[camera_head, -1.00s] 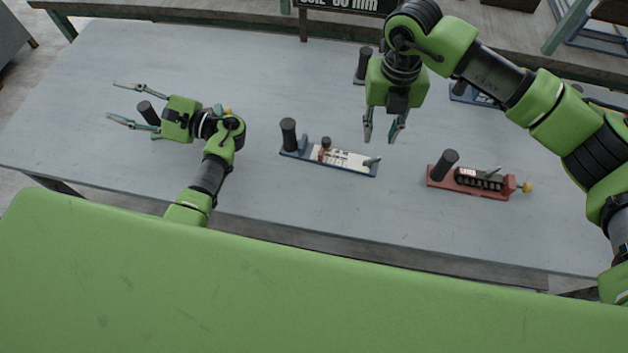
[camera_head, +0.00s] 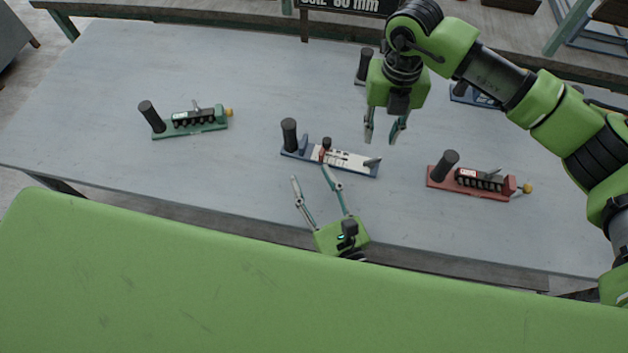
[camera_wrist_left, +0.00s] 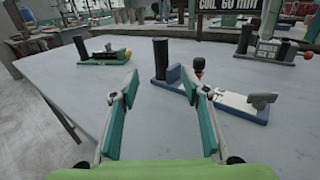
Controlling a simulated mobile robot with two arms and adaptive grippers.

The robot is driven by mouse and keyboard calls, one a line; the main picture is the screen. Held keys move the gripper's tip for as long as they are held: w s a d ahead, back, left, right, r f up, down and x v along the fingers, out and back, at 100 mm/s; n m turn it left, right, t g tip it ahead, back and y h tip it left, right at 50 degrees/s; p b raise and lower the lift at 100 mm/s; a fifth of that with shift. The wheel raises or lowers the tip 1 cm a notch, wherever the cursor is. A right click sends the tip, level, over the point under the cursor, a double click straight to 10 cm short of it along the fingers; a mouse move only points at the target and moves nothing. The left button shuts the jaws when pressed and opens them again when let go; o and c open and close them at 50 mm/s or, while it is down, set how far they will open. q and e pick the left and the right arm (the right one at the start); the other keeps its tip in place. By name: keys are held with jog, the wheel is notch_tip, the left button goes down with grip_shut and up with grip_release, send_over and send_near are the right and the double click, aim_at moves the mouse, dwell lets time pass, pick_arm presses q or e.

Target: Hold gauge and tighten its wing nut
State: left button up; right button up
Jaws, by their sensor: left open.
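A blue gauge (camera_head: 352,170) with an upright black handle (camera_head: 289,134), a white scale plate, a dark red knob (camera_head: 326,143) and a grey wing-shaped piece (camera_head: 372,162) lies mid-table. It also shows in the left wrist view (camera_wrist_left: 240,112). My left gripper (camera_head: 310,176) is open and empty at the near side of this gauge, fingers pointing towards it. One fingertip overlaps the gauge's near edge in the head view; contact cannot be told. My right gripper (camera_head: 381,138) is open and empty, hanging above the table behind the blue gauge.
A green gauge (camera_head: 190,130) with a yellow knob stands at the left, and a red gauge (camera_head: 470,192) with a yellow knob at the right. Another black handle (camera_head: 364,65) stands behind my right gripper. A partly cut-off sign (camera_head: 350,5) is at the back. The table (camera_head: 240,70) is clear at back left.

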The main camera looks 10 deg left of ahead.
aim_at(291, 135)
pick_arm(q)
jog(key=x, duration=1.3)
jog(key=shift+w, duration=0.35)
grip_shut()
pick_arm(e)
jog(key=shift+c, duration=0.7)
